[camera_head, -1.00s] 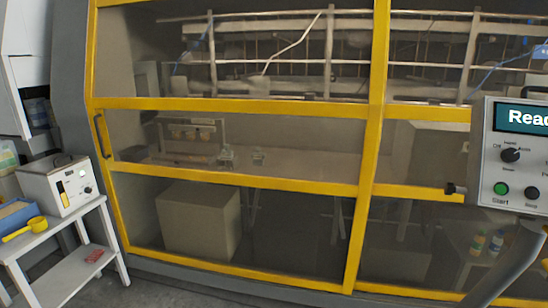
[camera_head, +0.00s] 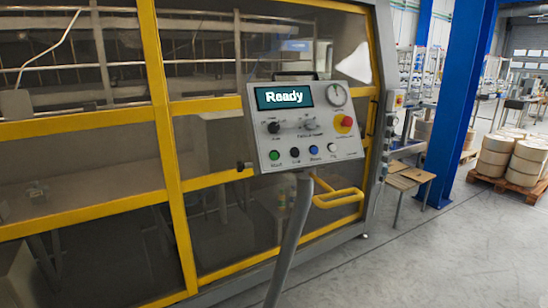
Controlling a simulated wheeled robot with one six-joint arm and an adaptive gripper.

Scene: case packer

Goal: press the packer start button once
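The packer's control panel (camera_head: 303,125) stands near the middle of the head view on a slanted grey post. Its screen (camera_head: 284,96) reads "Ready". The green start button (camera_head: 274,155) is at the lower left of the panel, in a row with a black, a blue and a white button. A red knob on a yellow base (camera_head: 346,121) is at the panel's right side. My gripper is not in view, and nothing touches the panel.
The case packer's yellow-framed clear doors (camera_head: 165,110) fill the left behind the panel. A yellow handle bar (camera_head: 338,198) juts out below the panel. A blue column (camera_head: 468,100), a small wooden table (camera_head: 410,177) and pallets of rolls (camera_head: 508,155) are at right. The grey floor (camera_head: 430,260) in front is clear.

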